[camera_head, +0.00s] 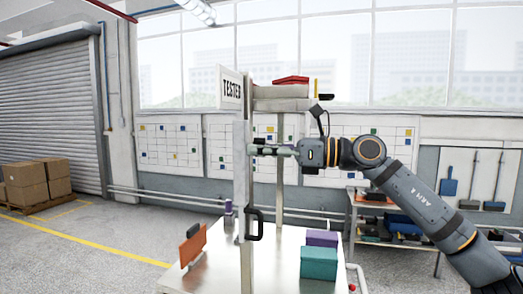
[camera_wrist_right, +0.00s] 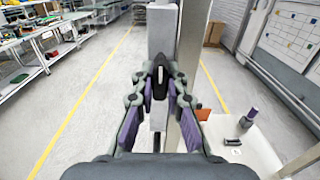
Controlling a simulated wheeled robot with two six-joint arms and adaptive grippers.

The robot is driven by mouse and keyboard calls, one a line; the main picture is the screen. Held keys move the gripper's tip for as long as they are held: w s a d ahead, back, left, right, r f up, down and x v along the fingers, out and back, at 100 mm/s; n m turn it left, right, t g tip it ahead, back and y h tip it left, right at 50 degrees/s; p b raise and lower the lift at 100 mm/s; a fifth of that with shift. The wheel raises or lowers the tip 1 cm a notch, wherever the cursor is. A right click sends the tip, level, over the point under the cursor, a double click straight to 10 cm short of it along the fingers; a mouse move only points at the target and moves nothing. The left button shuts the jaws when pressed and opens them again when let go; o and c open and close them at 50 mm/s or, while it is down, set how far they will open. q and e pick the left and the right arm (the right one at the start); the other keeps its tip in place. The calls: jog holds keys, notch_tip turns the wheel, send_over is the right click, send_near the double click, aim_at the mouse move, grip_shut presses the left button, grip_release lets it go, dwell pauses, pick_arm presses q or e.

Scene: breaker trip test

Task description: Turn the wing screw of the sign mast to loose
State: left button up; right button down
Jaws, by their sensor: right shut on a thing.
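The sign mast (camera_head: 240,205) is a pale upright post on the cart, with a white sign (camera_head: 231,89) reading TESTED at its top. My right gripper (camera_head: 259,150) reaches in from the right at the mast's upper part and hides the screw in the head view. In the right wrist view the mast (camera_wrist_right: 162,35) stands straight ahead. There my right gripper (camera_wrist_right: 160,82) is shut on the dark wing screw (camera_wrist_right: 159,84), which has a light stripe and looks roughly upright. My left gripper is not in view.
The cart top (camera_head: 215,270) carries an orange plate (camera_head: 193,246), a teal box (camera_head: 318,263) and a purple box (camera_head: 322,238). A black handle (camera_head: 254,224) sits low by the mast. A shelf (camera_head: 280,104) with a red item is above my gripper.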

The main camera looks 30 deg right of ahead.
jog(key=c, duration=1.4)
grip_release()
jog(key=shift+o, duration=0.2)
